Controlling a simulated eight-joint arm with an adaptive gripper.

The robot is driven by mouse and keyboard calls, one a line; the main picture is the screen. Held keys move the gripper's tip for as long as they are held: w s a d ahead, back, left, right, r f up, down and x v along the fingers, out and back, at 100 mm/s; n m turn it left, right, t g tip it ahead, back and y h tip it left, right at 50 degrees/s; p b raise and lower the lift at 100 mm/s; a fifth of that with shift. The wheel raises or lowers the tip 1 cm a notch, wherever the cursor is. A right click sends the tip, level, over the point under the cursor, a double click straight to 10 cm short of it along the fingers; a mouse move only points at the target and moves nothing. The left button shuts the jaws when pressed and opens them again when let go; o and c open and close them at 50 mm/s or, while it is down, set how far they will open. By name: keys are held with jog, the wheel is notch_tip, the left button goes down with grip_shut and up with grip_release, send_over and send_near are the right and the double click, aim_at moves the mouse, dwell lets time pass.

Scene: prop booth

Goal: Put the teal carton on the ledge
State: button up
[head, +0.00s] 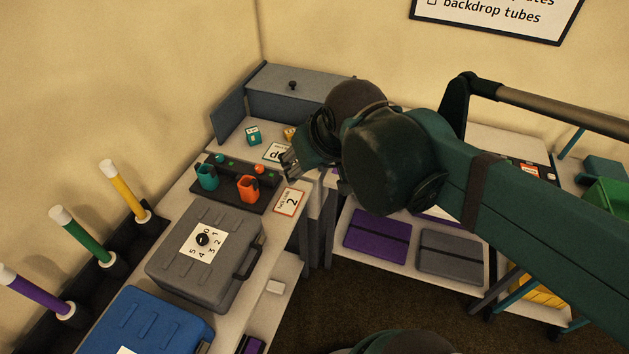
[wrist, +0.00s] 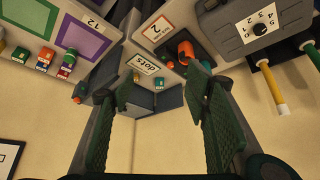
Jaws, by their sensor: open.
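A small teal carton (head: 253,135) with pale markings stands on the pale surface in front of the grey cabinet. My gripper (head: 289,160) is right of and nearer than it in the head view, over the "dots" card area. In the wrist view my gripper (wrist: 150,90) has its two fingers wide apart with nothing between them. A small teal item (wrist: 137,77) shows beyond the fingertips, near the dots card (wrist: 145,65); it looks like the same carton. I cannot tell for sure which surface is the ledge.
A grey case (head: 180,260) with a dial lies nearer. The grey cabinet (head: 300,92) stands behind. Upright tubes (head: 128,192) line the left wall. Several small items (wrist: 68,65) stand at the wrist view's left.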

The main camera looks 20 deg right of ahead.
jog(key=shift+t, duration=0.3)
jog(key=shift+s+f, duration=0.65)
jog(key=shift+s, duration=0.3)
jog(key=shift+s+f, duration=0.6)
jog(key=shift+s, duration=0.3)
